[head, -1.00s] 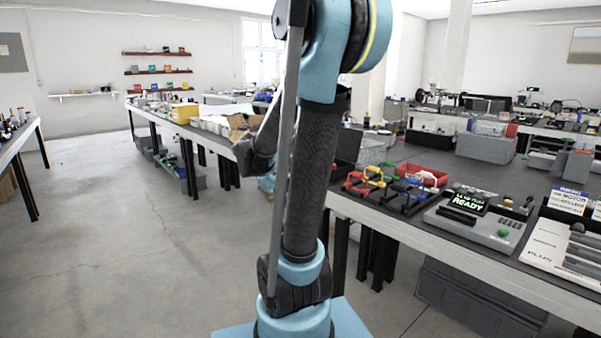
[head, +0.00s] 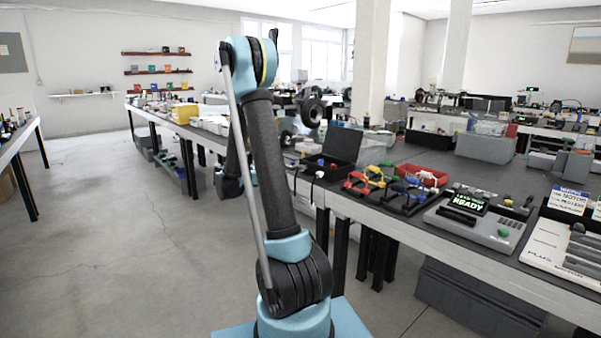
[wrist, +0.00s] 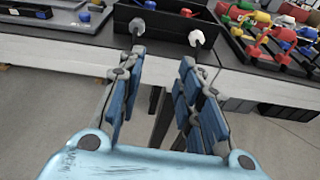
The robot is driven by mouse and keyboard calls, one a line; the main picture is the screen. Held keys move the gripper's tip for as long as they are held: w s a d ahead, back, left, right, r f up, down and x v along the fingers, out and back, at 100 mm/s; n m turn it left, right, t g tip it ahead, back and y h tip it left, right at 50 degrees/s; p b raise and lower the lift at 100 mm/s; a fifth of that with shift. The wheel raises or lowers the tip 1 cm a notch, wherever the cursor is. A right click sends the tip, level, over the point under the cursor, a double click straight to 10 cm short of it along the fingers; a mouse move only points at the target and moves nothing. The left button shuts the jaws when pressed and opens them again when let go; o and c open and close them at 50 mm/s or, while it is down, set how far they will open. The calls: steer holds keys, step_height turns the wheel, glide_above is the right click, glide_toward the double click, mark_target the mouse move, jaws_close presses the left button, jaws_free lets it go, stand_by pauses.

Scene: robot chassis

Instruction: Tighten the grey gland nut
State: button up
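A black open box (wrist: 165,28) stands at the front edge of the workbench, in the wrist view's top middle. Two pale hexagonal nuts are on its near side. The left one (wrist: 137,27) looks greyer, the right one (wrist: 196,38) whiter; I take the left as the grey gland nut, but the shades are close. In the head view the box (head: 333,146) stands left of the coloured clamps. My gripper (wrist: 163,58) is open and empty in the wrist view, its blue-padded fingers spread short of the box. In the head view I cannot make it out clearly.
A rack of coloured clamps (head: 378,182) stands right of the box, with a red tray (head: 424,175) behind. A grey tester with a READY screen (head: 474,222) is further right. The workbench edge (wrist: 70,50) lies below the box. Floor to the left is clear.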

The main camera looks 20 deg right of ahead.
mark_target(300, 169)
steer(key=w+a+f+n+t+h, duration=0.1)
steer(key=w+f+n+h, duration=0.1)
steer(key=w+f+n, duration=0.15)
steer(key=x, duration=1.1)
steer(key=w+r+x, duration=0.1)
steer(key=x, duration=0.5)
steer(key=shift+a, duration=0.15)
steer(key=shift+m, duration=0.25)
jaws_close()
